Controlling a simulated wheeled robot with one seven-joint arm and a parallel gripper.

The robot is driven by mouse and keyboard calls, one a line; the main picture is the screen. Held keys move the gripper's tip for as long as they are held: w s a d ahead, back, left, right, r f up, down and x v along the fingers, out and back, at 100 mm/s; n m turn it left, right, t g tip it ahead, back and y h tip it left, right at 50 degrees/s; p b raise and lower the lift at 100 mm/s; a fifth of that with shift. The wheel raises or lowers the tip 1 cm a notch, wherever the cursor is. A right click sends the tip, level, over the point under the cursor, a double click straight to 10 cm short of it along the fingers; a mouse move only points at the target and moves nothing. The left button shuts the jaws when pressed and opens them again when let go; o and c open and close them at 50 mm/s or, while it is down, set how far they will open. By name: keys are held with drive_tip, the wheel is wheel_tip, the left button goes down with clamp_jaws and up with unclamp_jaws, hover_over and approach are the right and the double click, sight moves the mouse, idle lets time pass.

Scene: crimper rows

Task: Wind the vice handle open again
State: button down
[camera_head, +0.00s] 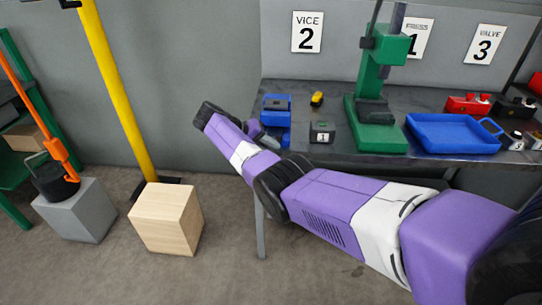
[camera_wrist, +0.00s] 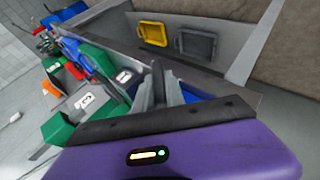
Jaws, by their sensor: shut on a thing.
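The blue vice (camera_head: 277,105) stands at the left end of the bench, below the sign "VICE 2" (camera_head: 308,32). My gripper (camera_head: 264,136) is at the vice's front left side, partly behind my own forearm. In the wrist view my gripper's grey fingers (camera_wrist: 165,82) reach up beside blue parts of the vice (camera_wrist: 196,97). They are close together, shut on the vice handle. The handle itself is hidden by the fingers and wrist, so its angle and the gap between the vice jaws cannot be told.
A black box marked 1 (camera_head: 322,132), a yellow item (camera_head: 317,98), the green press (camera_head: 378,125) and a blue tray (camera_head: 452,148) sit right of the vice. A wooden block (camera_head: 166,218) and a yellow post (camera_head: 120,90) stand left.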

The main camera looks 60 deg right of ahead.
drive_tip(key=shift+f+g+h+b, duration=0.15)
drive_tip(key=shift+g+h+b, duration=0.3)
drive_tip(key=shift+b, duration=0.85)
drive_tip(key=c, duration=1.4)
unclamp_jaws()
drive_tip(key=b+v, duration=0.2)
drive_tip(key=v, duration=0.6)
drive_tip(key=shift+w+d+f+n, duration=0.1)
drive_tip(key=shift+w+n, duration=0.05)
drive_tip(key=shift+n, duration=0.15)
